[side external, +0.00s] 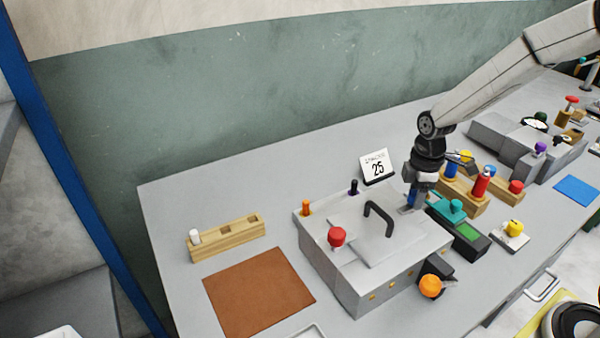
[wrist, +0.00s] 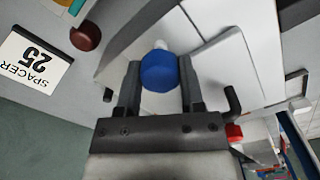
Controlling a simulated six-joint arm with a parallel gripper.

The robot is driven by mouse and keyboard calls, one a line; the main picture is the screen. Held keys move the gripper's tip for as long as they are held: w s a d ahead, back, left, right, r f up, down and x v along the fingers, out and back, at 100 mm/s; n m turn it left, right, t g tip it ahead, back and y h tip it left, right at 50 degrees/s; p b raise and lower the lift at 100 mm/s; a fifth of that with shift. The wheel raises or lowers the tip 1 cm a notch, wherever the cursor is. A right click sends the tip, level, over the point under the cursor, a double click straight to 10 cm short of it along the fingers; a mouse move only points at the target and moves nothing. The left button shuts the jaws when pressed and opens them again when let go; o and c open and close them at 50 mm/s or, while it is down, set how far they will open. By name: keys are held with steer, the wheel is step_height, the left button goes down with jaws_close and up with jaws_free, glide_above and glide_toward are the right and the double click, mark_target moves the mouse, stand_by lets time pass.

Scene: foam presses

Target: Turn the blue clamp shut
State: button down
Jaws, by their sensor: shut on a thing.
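The blue clamp's round knob (wrist: 160,71) sits between the two fingers of my gripper (wrist: 160,85) in the wrist view. The fingers are shut on it from both sides. In the side view my gripper (side external: 411,204) points down at the back right corner of a grey press (side external: 335,275). The clamp is mostly hidden there by the fingers. The press has a lighter grey lid (side external: 350,240) with a black arched handle (side external: 379,218). How far the clamp is turned cannot be told.
A red knob (side external: 337,237), an orange knob (side external: 306,208) and a dark knob (side external: 353,187) stand at other press corners. A sign reading 25 (side external: 378,167) stands behind. A teal-topped device (side external: 456,207) and wooden blocks crowd the right. A brown mat (side external: 259,292) lies left.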

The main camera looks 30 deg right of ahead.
steer(key=shift+c, duration=1.1)
jaws_free()
steer(key=shift+r, duration=3.95)
steer(key=shift+s, duration=0.1)
steer(key=shift+s+a+f+m, duration=0.35)
steer(key=shift+s+m, duration=0.1)
steer(key=shift+m, duration=0.15)
steer(key=s+a+f+m+t, duration=0.1)
steer(key=s+m, duration=0.2)
steer(key=s+a+f+m, duration=0.1)
steer(key=s+m, duration=0.2)
steer(key=s+a+f+m+t, duration=0.1)
steer(key=s+a+f+m, duration=0.1)
steer(key=s+m, duration=0.1)
steer(key=shift+s+f+m+t, duration=0.1)
steer(key=shift+s+m+t, duration=0.25)
steer(key=shift+m, duration=0.25)
